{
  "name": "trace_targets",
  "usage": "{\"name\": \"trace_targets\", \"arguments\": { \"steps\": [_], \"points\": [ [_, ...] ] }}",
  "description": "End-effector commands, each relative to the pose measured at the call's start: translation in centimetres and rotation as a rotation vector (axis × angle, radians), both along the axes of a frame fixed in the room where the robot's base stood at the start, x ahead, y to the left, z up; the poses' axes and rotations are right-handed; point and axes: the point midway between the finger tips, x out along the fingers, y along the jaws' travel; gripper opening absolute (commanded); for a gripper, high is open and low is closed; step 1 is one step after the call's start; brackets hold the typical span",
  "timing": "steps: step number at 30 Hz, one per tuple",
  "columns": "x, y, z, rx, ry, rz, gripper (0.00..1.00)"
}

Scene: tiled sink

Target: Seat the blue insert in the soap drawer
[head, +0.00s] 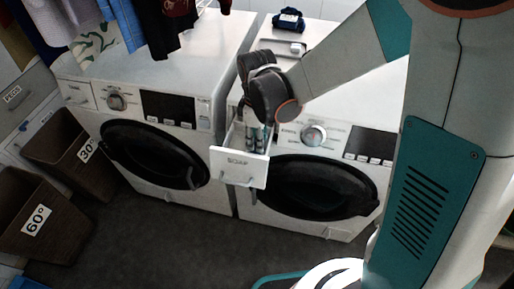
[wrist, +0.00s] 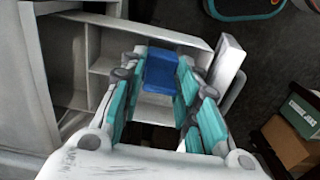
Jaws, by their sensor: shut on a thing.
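The soap drawer (head: 238,166) is pulled out of the right washing machine. In the wrist view its white front panel (wrist: 228,66) is on the right and divided compartments lie to the left. My gripper (head: 256,137) points down into the open drawer. In the wrist view its teal fingers (wrist: 160,82) are shut on the blue insert (wrist: 162,68), with one finger on each side. The insert is at the drawer's front-side compartment, near the rim; I cannot tell whether it touches the floor. In the head view my gripper hides the insert.
Another washing machine (head: 150,110) stands at left. A folded dark blue cloth (head: 288,20) lies on the right machine (head: 330,140). Clothes (head: 130,15) hang above. Baskets marked 30° (head: 75,150) and 60° (head: 35,220) stand on the floor at left.

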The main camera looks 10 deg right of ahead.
Motion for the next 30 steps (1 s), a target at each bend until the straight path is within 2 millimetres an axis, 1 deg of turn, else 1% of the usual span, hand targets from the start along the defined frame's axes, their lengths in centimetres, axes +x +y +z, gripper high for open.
{"name": "trace_targets", "arguments": {
  "steps": [6,8,10,17,21,22,24,30],
  "points": [
    [0.0,0.0,-3.2,0.000,0.000,0.000,0.06],
    [0.0,0.0,-3.8,0.000,0.000,0.000,0.06],
    [0.0,0.0,-4.1,0.000,0.000,0.000,0.06],
    [0.0,0.0,-3.9,0.000,0.000,0.000,0.06],
    [0.0,0.0,-4.3,0.000,0.000,0.000,0.06],
    [0.0,0.0,-4.2,0.000,0.000,0.000,0.36],
    [0.0,0.0,-4.2,0.000,0.000,0.000,0.50],
    [0.0,0.0,-4.1,0.000,0.000,0.000,0.50]
  ]
}}
